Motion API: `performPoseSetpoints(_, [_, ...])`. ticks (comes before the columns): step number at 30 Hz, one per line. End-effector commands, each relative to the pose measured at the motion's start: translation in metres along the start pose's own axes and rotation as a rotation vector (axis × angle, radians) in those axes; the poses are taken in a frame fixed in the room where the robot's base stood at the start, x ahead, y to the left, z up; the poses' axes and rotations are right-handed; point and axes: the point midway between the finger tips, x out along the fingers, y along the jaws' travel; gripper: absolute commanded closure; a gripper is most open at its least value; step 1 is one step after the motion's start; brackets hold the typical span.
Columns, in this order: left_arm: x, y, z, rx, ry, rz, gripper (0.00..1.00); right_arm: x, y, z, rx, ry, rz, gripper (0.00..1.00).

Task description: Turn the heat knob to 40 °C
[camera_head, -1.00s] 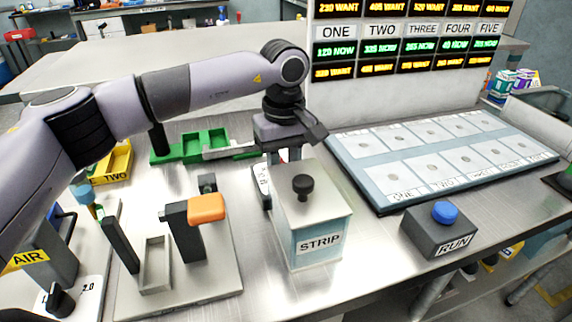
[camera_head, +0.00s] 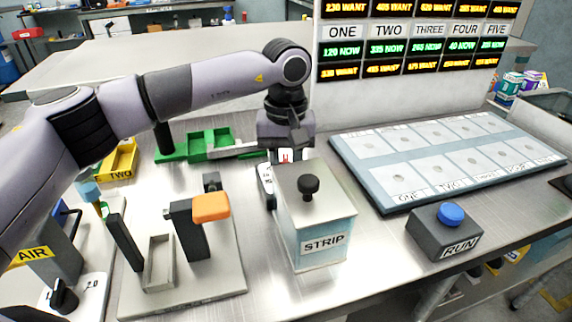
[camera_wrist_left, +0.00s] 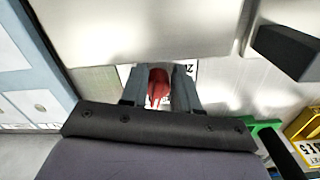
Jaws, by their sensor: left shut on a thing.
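A red knob (camera_wrist_left: 158,88) sits between the two fingers of my left gripper (camera_wrist_left: 159,85) in the left wrist view, with the fingers shut on it from both sides. Part of a white label (camera_wrist_left: 184,68) with dark print shows behind the fingers. In the head view my left gripper (camera_head: 284,158) points down just behind the STRIP box. A bit of red shows at its fingers, above a white plate (camera_head: 266,178). The box hides most of that plate, so I cannot read the knob's scale or setting. My right gripper is not in view.
The STRIP box (camera_head: 317,215) with a black knob stands close in front of my left gripper. A RUN button box (camera_head: 444,231) and a slotted board (camera_head: 367,177) lie to the right. A fixture with an orange handle (camera_head: 211,207) stands left. A green tray (camera_head: 197,148) lies behind.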

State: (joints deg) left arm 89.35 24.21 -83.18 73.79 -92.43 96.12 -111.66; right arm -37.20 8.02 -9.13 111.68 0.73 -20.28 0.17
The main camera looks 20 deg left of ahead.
Motion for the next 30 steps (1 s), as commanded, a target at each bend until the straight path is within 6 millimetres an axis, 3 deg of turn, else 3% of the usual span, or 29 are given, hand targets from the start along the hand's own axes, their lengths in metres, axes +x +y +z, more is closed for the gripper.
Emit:
performPoseSetpoints(4, [-0.001,0.000,0.000,0.000,-0.002,0.001,1.00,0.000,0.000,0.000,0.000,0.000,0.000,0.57])
performPoseSetpoints(5, [-0.001,0.000,0.000,0.000,-0.002,0.001,0.60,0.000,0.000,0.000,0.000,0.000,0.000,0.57])
performPoseSetpoints(6, [-0.001,0.000,0.000,-0.001,-0.001,0.001,0.47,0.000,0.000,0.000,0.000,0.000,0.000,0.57])
performPoseSetpoints(7, [-0.001,0.000,0.000,-0.001,-0.001,0.001,0.45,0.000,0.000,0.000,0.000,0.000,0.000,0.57])
performPoseSetpoints(17, [-0.004,0.000,0.000,-0.002,0.001,0.001,0.45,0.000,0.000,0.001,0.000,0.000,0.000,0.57])
performPoseSetpoints(30, [-0.066,0.001,0.000,-0.002,0.000,0.002,0.45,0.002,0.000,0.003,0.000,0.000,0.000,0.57])
